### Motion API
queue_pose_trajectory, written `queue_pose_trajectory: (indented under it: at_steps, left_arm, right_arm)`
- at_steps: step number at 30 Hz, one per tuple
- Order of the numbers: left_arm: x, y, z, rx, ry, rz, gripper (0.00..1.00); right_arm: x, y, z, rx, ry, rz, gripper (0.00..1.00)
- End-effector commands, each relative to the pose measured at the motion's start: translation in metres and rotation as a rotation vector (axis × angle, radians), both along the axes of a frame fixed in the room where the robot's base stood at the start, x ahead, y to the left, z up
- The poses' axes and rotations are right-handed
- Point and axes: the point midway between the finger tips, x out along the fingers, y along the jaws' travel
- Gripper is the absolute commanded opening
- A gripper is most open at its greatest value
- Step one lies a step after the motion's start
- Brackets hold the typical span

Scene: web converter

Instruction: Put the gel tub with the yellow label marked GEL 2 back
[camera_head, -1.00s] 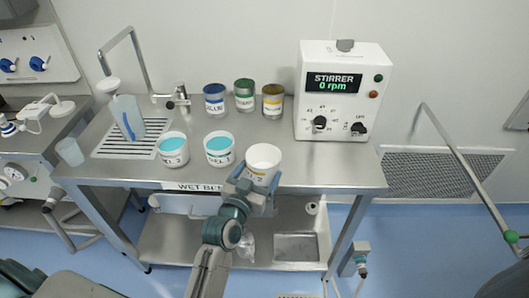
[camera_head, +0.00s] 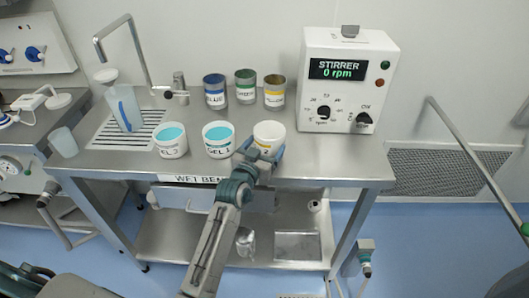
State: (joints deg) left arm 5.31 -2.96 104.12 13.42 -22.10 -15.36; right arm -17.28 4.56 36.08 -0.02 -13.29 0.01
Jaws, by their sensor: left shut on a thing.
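A white tub with a yellow label band (camera_head: 269,132) is at the right end of the front row on the steel bench (camera_head: 320,165). Its marking is hidden by my gripper. My left gripper (camera_head: 262,152) is shut on this tub from the front. The tub looks upright, at or just above the bench top; I cannot tell whether it touches. Beside it on the left stand a tub labelled GEL 1 (camera_head: 218,140) and another gel tub (camera_head: 171,141), both with blue-green gel showing. My right gripper is not in view.
Behind stand blue (camera_head: 214,91), green (camera_head: 245,86) and yellow-labelled (camera_head: 274,91) pots. The stirrer box (camera_head: 346,80) stands at the back right, reading 0 rpm. The bench front right is clear.

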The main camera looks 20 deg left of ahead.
Motion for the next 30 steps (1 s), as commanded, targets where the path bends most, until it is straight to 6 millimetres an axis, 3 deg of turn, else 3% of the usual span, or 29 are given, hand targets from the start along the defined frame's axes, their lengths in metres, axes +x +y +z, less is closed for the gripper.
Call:
queue_pose_trajectory:
  at_steps: [11,12,14,23,30]
  left_arm:
    - [0.000,0.000,-0.004,0.000,-0.001,0.000,0.48]
    - [0.000,0.000,-0.003,0.000,-0.001,0.000,0.91]
    - [0.000,0.000,-0.003,0.000,-0.001,0.000,1.00]
    - [0.000,0.000,0.003,0.000,-0.002,0.000,1.00]
    - [-0.041,0.004,-0.002,0.002,0.000,0.000,1.00]
  right_arm:
    - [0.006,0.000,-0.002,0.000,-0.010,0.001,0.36]
    - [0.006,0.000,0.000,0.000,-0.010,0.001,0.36]
    - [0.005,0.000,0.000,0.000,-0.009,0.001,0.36]
    - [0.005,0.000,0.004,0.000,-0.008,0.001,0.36]
    - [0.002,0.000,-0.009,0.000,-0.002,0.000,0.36]
